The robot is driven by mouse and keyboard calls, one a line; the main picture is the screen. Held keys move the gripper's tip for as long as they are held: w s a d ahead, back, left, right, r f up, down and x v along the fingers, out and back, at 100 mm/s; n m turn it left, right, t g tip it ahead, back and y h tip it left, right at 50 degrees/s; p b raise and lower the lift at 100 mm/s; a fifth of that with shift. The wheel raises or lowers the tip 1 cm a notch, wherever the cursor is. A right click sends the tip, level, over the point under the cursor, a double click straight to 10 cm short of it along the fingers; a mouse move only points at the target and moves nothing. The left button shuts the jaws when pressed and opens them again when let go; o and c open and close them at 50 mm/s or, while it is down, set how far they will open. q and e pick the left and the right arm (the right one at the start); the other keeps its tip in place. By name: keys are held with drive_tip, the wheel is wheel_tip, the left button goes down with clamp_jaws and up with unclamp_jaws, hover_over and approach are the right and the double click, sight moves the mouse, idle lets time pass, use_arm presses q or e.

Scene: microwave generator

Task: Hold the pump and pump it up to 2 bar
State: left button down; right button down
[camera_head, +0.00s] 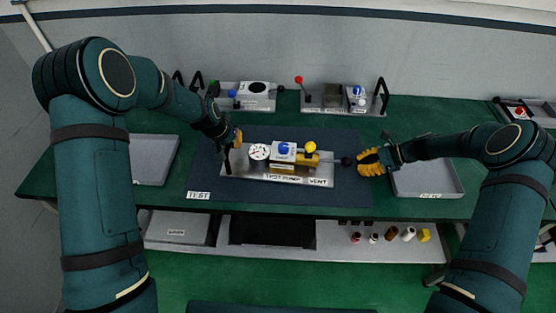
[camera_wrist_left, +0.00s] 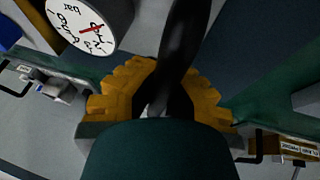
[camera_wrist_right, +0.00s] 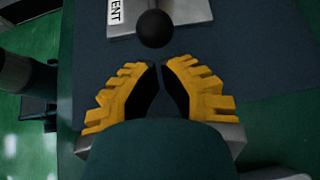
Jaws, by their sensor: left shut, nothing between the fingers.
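The pump unit is a silver plate (camera_head: 230,168) on the dark blue mat, labelled TEST PUMP and VENT. It carries a round white gauge (camera_head: 259,152), which also shows in the left wrist view (camera_wrist_left: 82,24) with a red needle, a brass pump body (camera_head: 285,166), and a rod ending in a black ball knob (camera_head: 347,161). My left gripper (camera_head: 235,139) is shut at the plate's left end, by a black upright handle (camera_wrist_left: 188,28); contact is unclear. My right gripper (camera_wrist_right: 159,65) is just short of the black knob (camera_wrist_right: 154,29), apart from it, its fingertips close together.
The blue mat (camera_head: 205,178) lies on a green bench. Grey trays stand left (camera_head: 155,160) and right (camera_head: 425,180). Two instrument panels (camera_head: 258,97) (camera_head: 338,101) stand at the back. Below, a shelf (camera_head: 335,240) holds several small items. The mat in front of the pump is clear.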

sight(351, 160)
drive_tip(key=shift+a, duration=0.1)
drive_tip(key=shift+a, duration=0.65)
drive_tip(key=shift+w+a, duration=0.1)
drive_tip(key=shift+a, duration=0.05)
drive_tip(key=shift+a, duration=0.75)
drive_tip(key=shift+w+a+r, duration=0.1)
drive_tip(key=shift+a, duration=1.35)
